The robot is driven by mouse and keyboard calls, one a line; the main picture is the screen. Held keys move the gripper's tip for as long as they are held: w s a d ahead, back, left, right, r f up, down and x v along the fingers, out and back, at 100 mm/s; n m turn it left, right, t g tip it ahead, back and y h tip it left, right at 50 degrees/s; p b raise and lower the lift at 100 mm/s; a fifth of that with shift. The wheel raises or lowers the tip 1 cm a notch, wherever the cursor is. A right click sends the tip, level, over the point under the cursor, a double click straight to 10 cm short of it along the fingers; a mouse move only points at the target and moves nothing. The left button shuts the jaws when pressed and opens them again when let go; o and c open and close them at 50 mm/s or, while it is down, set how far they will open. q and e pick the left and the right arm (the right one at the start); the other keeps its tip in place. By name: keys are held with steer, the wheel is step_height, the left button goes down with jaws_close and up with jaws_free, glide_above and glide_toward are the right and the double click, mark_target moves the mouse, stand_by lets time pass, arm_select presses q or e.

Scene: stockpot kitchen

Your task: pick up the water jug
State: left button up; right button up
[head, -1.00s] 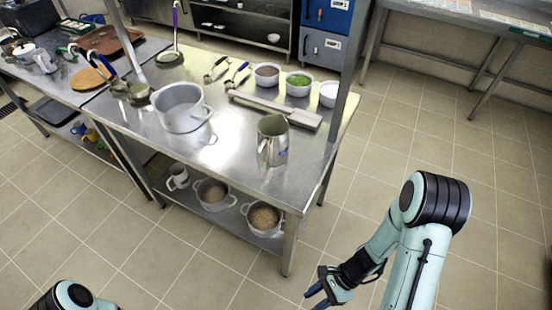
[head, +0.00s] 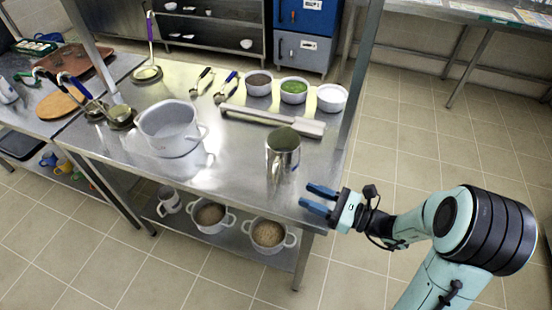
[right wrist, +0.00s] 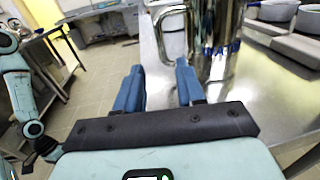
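The water jug (head: 282,155) is a shiny metal pitcher standing upright near the right front of the steel table (head: 240,165). In the right wrist view the jug (right wrist: 222,40) shows lettering on its side, and its handle (right wrist: 172,35) points left. My right gripper (head: 320,198) is open and empty at the table's front right edge, apart from the jug. In the right wrist view its two blue fingers (right wrist: 158,85) are spread, with the jug's handle just beyond them. My left gripper is not in view.
A grey pot (head: 168,125) stands left of the jug. A long bar-shaped tool (head: 270,119) and several bowls, one with green contents (head: 293,90), lie behind it. A table post (head: 357,85) rises right of the jug. Pots stand on the lower shelf (head: 180,220).

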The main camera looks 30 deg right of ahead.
mark_target(274, 185)
steer(key=x, duration=0.9)
steer(key=p+x, duration=0.1)
steer(key=x, duration=0.1)
steer(key=shift+w+r, duration=0.1)
steer(key=shift+r, duration=0.25)
steer(key=shift+r, duration=0.1)
jaws_close()
